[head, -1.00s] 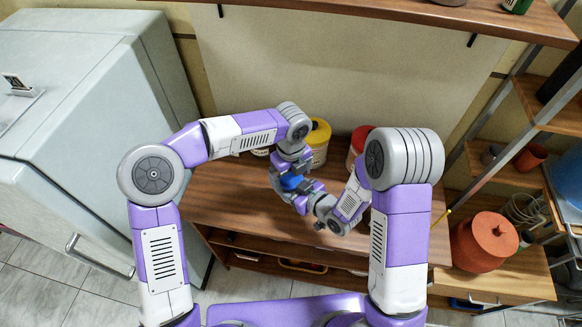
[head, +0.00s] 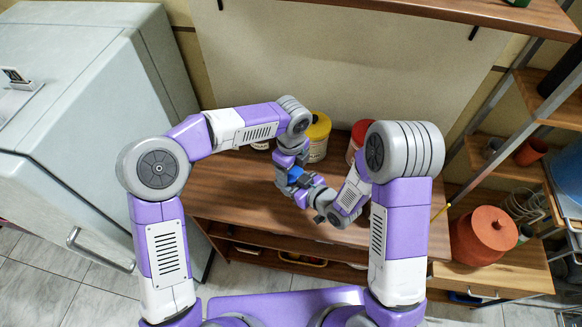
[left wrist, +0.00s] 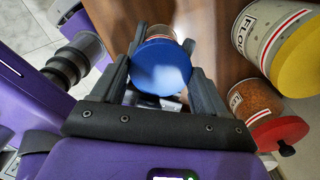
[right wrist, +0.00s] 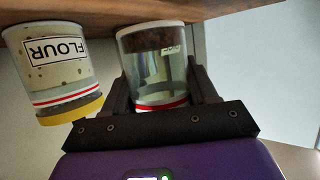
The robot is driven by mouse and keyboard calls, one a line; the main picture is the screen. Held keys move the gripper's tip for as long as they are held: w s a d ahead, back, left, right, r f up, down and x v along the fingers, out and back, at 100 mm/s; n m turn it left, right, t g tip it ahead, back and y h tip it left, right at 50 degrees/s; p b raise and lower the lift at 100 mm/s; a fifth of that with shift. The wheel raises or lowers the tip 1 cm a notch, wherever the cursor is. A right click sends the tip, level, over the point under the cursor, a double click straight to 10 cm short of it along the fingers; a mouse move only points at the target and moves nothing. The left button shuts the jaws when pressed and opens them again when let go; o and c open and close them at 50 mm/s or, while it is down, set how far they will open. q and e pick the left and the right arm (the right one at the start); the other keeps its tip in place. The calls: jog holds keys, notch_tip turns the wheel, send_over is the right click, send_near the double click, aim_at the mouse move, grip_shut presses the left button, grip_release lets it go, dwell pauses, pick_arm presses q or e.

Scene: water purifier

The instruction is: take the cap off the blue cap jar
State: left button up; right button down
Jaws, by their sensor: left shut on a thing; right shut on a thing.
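The blue cap (left wrist: 162,68) is between the fingers of my left gripper (left wrist: 163,48), which is shut on it. A blue patch of the cap also shows in the head view (head: 295,174). Part of a glass jar shows behind the cap in the left wrist view (left wrist: 172,34). My right gripper (right wrist: 158,70) is shut on the glass jar (right wrist: 155,75), which has a white end, dark contents and a red-and-white band. The jar's capped end is hidden by the right gripper, so I cannot tell whether cap and jar are apart.
A flour jar with a yellow lid (head: 317,138) and a jar with a red lid (head: 360,138) stand at the back of the wooden table (head: 225,185). A large red-brown pot (head: 484,237) stands at the right. The table's left part is clear.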

pick_arm(q)
jog(key=shift+n, duration=1.2)
jog(key=o, duration=1.2)
jog(key=shift+c, duration=0.2)
